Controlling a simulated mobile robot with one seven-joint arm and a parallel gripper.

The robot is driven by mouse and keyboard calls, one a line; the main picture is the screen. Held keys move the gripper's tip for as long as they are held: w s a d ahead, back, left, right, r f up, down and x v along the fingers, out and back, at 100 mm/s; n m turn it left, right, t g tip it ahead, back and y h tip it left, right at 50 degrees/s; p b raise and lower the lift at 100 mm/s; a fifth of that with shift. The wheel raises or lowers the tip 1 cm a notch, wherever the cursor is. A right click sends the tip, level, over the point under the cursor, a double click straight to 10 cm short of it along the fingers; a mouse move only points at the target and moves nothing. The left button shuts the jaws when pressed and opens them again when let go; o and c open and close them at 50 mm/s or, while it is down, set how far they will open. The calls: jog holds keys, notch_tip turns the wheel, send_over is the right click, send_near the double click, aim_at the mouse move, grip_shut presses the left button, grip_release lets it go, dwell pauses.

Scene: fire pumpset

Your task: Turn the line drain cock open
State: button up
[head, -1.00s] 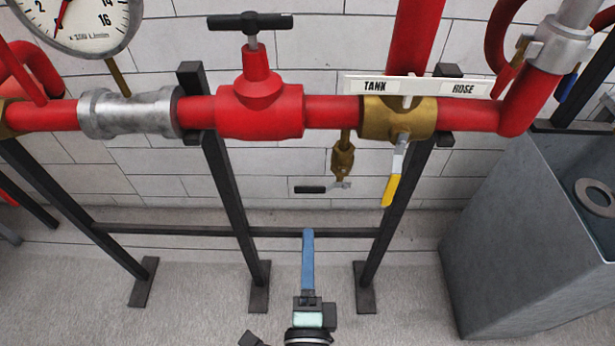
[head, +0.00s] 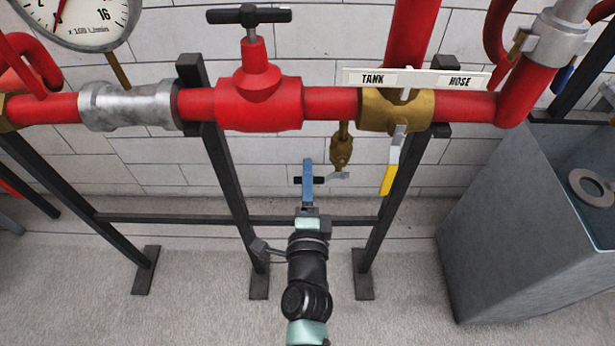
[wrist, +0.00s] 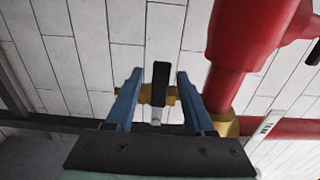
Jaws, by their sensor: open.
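The line drain cock (head: 342,150) is a small brass valve hanging under the red pipe, left of the brass tank/hose valve. Its lever has a black grip (head: 318,180) that points left in the head view. My gripper (head: 308,178) is in front of this grip, and its blue fingers hide the grip's middle. In the wrist view my gripper (wrist: 158,78) is open, with one blue finger on each side. The black grip (wrist: 161,82) shows in the gap between them, apart from both, with the brass body (wrist: 130,96) behind. The depth between fingertips and grip is hard to tell.
The brass tank/hose valve (head: 372,108) with a yellow lever (head: 388,180) hangs close on the right. The red gate valve (head: 258,100) is on the left. Black stand legs (head: 228,190) flank my arm. A grey tank (head: 490,240) stands at right.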

jog(key=shift+w, duration=0.1)
grip_shut()
dwell(1.4)
